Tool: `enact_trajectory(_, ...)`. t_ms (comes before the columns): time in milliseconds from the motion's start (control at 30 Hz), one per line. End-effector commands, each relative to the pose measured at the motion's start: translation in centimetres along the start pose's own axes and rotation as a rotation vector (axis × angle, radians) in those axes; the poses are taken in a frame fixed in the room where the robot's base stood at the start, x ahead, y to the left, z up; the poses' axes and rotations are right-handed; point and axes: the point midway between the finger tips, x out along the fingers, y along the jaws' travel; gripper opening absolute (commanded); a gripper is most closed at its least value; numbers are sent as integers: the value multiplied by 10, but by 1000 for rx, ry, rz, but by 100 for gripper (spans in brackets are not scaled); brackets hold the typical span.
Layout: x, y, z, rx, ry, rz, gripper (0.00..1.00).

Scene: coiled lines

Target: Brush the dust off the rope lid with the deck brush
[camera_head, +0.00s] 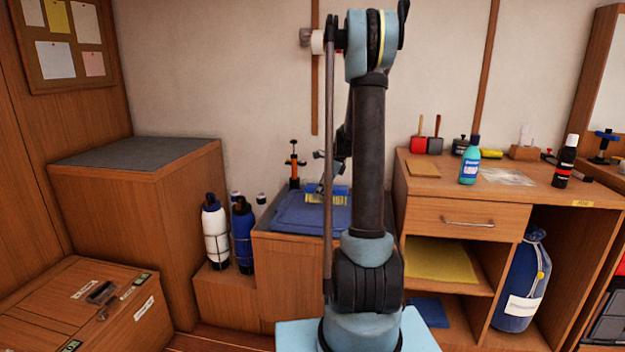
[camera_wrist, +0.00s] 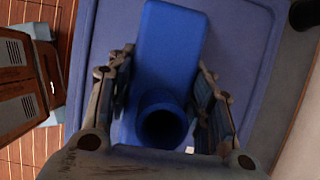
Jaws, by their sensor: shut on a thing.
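The rope lid (camera_head: 290,215) is a blue panel on top of a low wooden box, left of my arm. It fills much of the background in the wrist view (camera_wrist: 105,30). The deck brush (camera_wrist: 172,45) has a blue block with a round, dark-mouthed socket, and it is between my fingers. In the head view its yellow bristles (camera_head: 322,197) show at the lid's surface; whether they touch cannot be told. My gripper (camera_wrist: 163,90) is shut on the brush. My arm hides the lid's right part. Dust cannot be made out clearly.
An orange-and-black tool (camera_head: 294,166) stands at the lid's back left. White (camera_head: 215,234) and blue (camera_head: 242,236) bottles stand close on the left. To the right, a wooden bench (camera_head: 420,185) carries a teal bottle (camera_head: 470,162), a dark bottle (camera_head: 566,164) and small items.

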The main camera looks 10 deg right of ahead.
Motion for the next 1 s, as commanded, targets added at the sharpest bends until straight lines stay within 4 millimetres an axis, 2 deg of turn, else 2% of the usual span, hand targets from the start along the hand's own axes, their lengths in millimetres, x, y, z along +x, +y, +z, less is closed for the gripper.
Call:
enact_trajectory(333,-26,0,11,0,0,0,13)
enact_trajectory(1000,-27,0,11,-20,0,9,13)
